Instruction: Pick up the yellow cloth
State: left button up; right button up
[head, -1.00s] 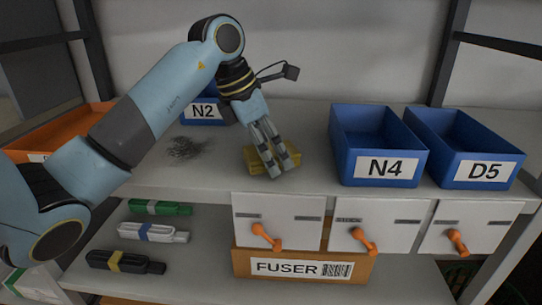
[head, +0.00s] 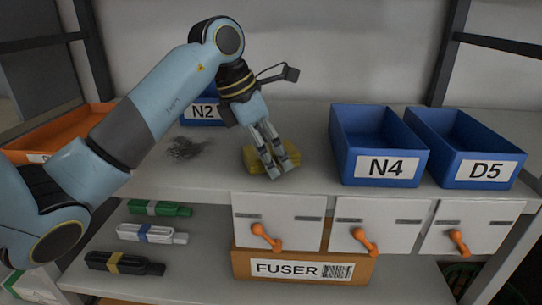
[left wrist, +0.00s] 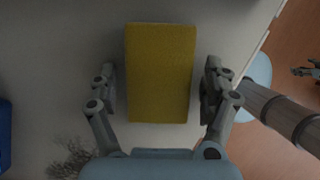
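The yellow cloth (head: 291,153) lies on the upper shelf as a thick, flat rectangular block; it also shows in the left wrist view (left wrist: 160,75). My left gripper (head: 276,171) points down over it. In the left wrist view its fingers (left wrist: 158,90) stand open on either side of the cloth, with a narrow gap on each side. The fingers hide part of the cloth in the head view. A small grey jointed part at the right edge of the left wrist view may be my right gripper, too small to read.
A dark dust patch (head: 184,148) lies left of the cloth. Blue bins N4 (head: 386,167) and D5 (head: 486,171) stand to the right, bin N2 (head: 203,111) behind, and an orange bin (head: 98,115) at left. White drawers with orange handles (head: 277,221) hang below the shelf edge.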

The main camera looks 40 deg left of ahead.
pick_arm(q)
jog(key=c, duration=0.6)
jog(key=shift+c, duration=0.2)
